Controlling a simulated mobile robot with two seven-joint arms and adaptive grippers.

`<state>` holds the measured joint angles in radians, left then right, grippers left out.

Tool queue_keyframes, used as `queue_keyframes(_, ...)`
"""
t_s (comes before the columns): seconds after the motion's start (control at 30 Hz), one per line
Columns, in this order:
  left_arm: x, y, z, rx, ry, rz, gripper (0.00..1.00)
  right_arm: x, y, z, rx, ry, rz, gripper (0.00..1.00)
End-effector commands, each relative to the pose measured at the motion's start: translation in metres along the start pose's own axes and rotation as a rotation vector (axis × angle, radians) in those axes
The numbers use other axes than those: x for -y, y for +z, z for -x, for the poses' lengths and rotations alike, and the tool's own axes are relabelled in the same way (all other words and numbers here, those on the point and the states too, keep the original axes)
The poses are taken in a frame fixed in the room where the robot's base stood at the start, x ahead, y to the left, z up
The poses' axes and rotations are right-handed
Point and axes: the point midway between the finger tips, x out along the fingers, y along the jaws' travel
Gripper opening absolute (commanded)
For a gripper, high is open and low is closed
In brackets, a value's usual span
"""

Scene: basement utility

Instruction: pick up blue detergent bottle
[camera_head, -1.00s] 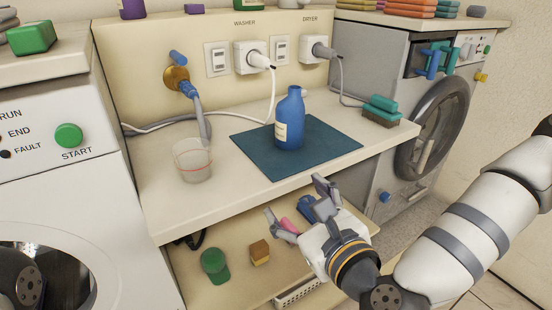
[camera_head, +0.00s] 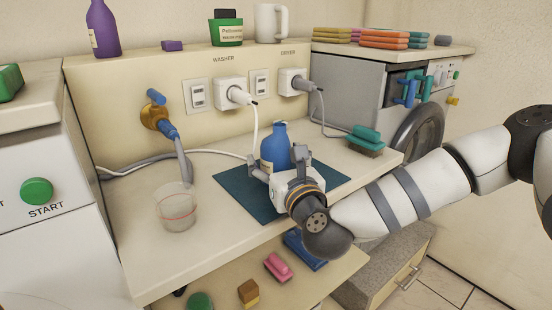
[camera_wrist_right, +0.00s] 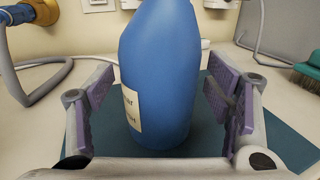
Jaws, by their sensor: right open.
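The blue detergent bottle (camera_head: 275,146) stands upright on a dark teal mat (camera_head: 233,193) on the counter. In the right wrist view the bottle (camera_wrist_right: 160,75) fills the middle, with part of a pale label on its left side. My right gripper (camera_head: 279,163) is open at the near side of the bottle. Its two fingers (camera_wrist_right: 165,105) stand left and right of the bottle, with a visible gap on each side. In the head view the gripper hides the bottle's lower part. My left gripper is not in view.
A clear cup (camera_head: 176,208) stands left of the mat. A teal-topped brush (camera_head: 366,139) lies to the right. A grey hose (camera_head: 184,165) and white cords run behind. A lower shelf holds a pink brush (camera_head: 278,267) and a sponge (camera_head: 248,292). The counter's front left is clear.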

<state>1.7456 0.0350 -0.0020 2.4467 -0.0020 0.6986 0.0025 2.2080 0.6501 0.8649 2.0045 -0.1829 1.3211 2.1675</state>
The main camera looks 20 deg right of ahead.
Motion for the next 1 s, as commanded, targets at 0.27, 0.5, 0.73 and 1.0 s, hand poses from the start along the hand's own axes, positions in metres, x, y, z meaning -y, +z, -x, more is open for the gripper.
queue_keyframes(0.27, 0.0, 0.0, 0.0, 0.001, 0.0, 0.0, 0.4, 0.0, -0.001, -0.001, -0.002, 0.001, 0.0, 0.55)
queue_keyframes(0.5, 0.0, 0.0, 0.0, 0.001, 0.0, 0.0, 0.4, 0.0, 0.0, -0.001, 0.0, 0.001, 0.0, 0.13)
queue_keyframes(0.73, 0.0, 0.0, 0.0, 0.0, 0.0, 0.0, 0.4, 0.0, 0.002, -0.001, 0.001, 0.0, 0.0, 0.13)
queue_keyframes(1.0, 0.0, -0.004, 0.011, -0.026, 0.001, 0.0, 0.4, 0.0, 0.051, 0.011, 0.008, 0.001, -0.003, 0.13)
